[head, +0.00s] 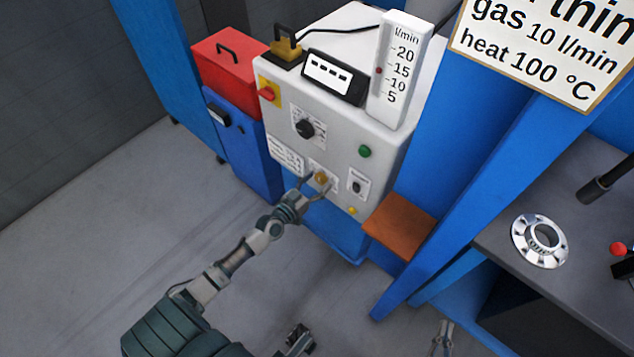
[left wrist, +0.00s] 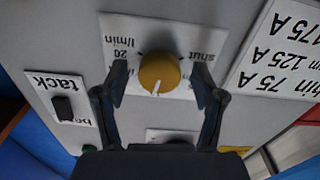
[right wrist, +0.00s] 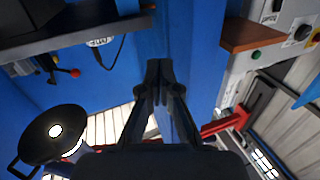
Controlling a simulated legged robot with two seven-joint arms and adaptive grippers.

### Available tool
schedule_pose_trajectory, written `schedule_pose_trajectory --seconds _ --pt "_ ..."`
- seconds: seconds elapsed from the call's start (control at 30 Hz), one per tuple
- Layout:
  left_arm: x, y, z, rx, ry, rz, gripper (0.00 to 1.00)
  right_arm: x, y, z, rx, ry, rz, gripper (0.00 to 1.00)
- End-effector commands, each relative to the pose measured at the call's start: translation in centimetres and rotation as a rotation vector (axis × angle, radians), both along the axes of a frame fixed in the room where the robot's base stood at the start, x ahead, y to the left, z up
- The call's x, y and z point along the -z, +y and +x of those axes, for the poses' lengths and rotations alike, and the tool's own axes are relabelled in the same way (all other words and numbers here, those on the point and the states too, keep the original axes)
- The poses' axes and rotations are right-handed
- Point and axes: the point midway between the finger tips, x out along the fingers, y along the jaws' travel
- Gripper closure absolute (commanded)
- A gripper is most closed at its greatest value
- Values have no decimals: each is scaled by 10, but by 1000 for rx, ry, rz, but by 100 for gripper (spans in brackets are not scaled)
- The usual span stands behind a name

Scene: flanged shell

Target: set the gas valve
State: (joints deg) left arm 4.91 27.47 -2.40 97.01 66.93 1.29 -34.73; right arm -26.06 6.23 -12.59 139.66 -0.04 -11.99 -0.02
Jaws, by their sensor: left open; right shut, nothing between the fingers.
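The gas valve is a yellow-orange knob (head: 321,177) low on the grey machine's front. In the left wrist view the knob (left wrist: 159,72) sits on a white plate marked "shut", "20" and "l/min", upside down there. Its white pointer mark points down and slightly left in that view. My left gripper (head: 318,184) is open, with one finger on each side of the knob; I cannot tell if they touch it. The flow gauge (head: 403,70) has a red marker roughly between 10 and 15. My right gripper (right wrist: 160,72) is shut and empty, away from the machine.
A sign (head: 545,45) reads "gas 10 l/min" and "heat 100 °C". The machine (head: 340,135) also carries a black dial (head: 305,128), a green button (head: 365,151) and a small switch (head: 357,187). A brown shelf (head: 400,222) and blue post stand to the right. A flanged metal part (head: 540,241) lies on the dark bench.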

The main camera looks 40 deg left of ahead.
Motion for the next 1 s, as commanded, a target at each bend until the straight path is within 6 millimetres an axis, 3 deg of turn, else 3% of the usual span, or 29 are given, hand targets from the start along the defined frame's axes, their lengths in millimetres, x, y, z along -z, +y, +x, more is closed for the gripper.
schedule_pose_trajectory --seconds 0.07,0.3,0.73,1.0 --pt "0 0 0 0 0 0 31 0 0 1 0 1 0 100" --pt "0 0 0 -1 0 0 91 0 0 1 1 1 1 100" --pt "-1 1 0 -2 10 -160 91 8 -1 0 0 61 -16 100" --pt "-1 2 0 -3 11 -172 91 11 -2 -1 1 73 -20 100"
